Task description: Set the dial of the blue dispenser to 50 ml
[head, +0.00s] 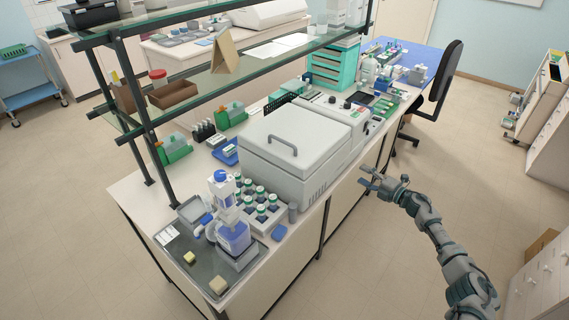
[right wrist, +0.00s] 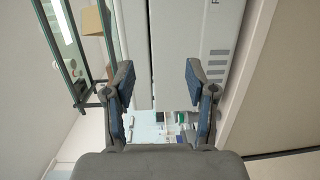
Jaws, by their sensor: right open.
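The blue dispenser (head: 233,236) stands upright on a grey tray at the near end of the bench in the head view. It has a clear bottle with blue liquid and a white top with a blue cap (head: 220,175). The dial's setting is too small to read. My right gripper (head: 365,175) is open and empty, out over the floor to the right of the bench and well apart from the dispenser. The right wrist view shows its two fingers (right wrist: 158,85) spread with nothing between them. My left gripper is not in view.
A large white machine (head: 290,150) sits on the bench behind the dispenser. The grey tray (head: 205,275) also holds small blocks. A glass shelf (head: 205,80) on dark posts overhangs the left side. Open floor lies to the right.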

